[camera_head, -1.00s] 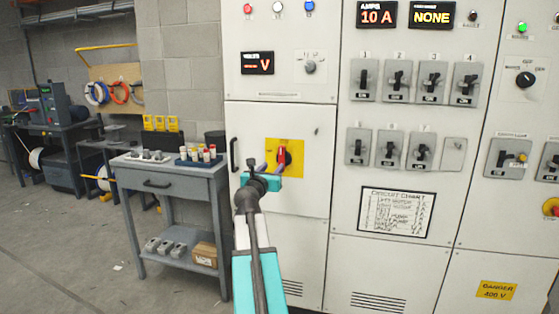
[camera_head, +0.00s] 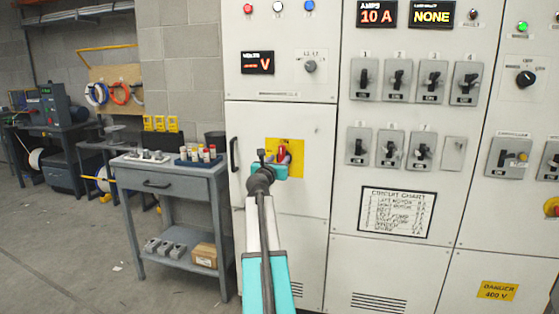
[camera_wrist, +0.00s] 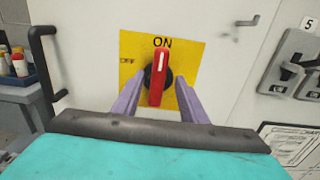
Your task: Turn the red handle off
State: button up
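The red handle (camera_wrist: 158,78) is a rotary handle on a black hub, set on a yellow plate (camera_wrist: 190,54) on the white cabinet door. It stands close to upright, with its white mark at the top toward the word ON; OFF is printed at the plate's left. In the head view the handle (camera_head: 282,153) shows just above my gripper. My gripper (camera_wrist: 156,100) is open, with one purple finger on each side of the handle's lower part. Gaps show between the fingers and the handle. In the head view the wrist hides the fingers.
A black door pull (camera_wrist: 45,62) is left of the plate. A grey workbench (camera_head: 172,181) with small containers stands left of the cabinet. Rows of breaker switches (camera_head: 397,80) and a circuit chart (camera_head: 397,212) are to the right. Open floor lies at lower left.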

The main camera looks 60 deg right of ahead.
aim_at(281, 157)
jog(key=shift+x, duration=1.6)
grip_shut()
jog(key=shift+a, duration=0.2)
jog(key=shift+w+d, duration=0.1)
